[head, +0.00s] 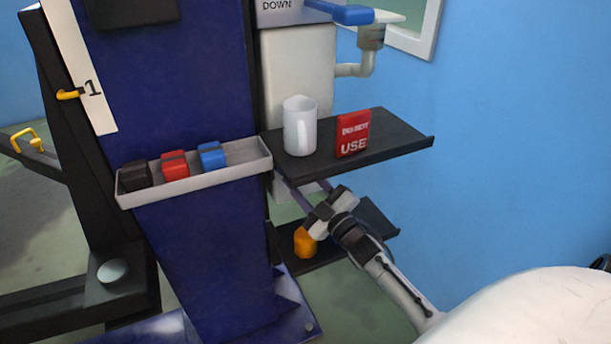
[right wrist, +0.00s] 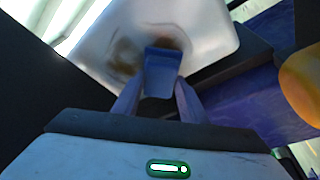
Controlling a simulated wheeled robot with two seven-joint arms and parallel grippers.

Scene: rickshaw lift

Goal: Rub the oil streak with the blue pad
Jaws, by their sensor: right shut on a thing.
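My right gripper (right wrist: 162,88) is shut on a blue pad (right wrist: 162,74), which sits between its two fingers. The pad's far end is at a white surface (right wrist: 205,25) that carries a brown oil streak (right wrist: 124,56). The streak shows to the left of the pad and just beyond its far edge; the pad hides part of it. I cannot tell for sure whether pad and surface touch. In the head view my right gripper (head: 318,208) is under the upper shelf, where the pad and streak are hidden. My left gripper is not in view.
A grey tray (head: 195,185) on the blue post holds black, red and blue blocks. The upper dark shelf (head: 395,140), with a white mug (head: 300,127) and red box (head: 352,134), is close above my right gripper. An orange object (head: 304,243) stands on the lower shelf (head: 335,250).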

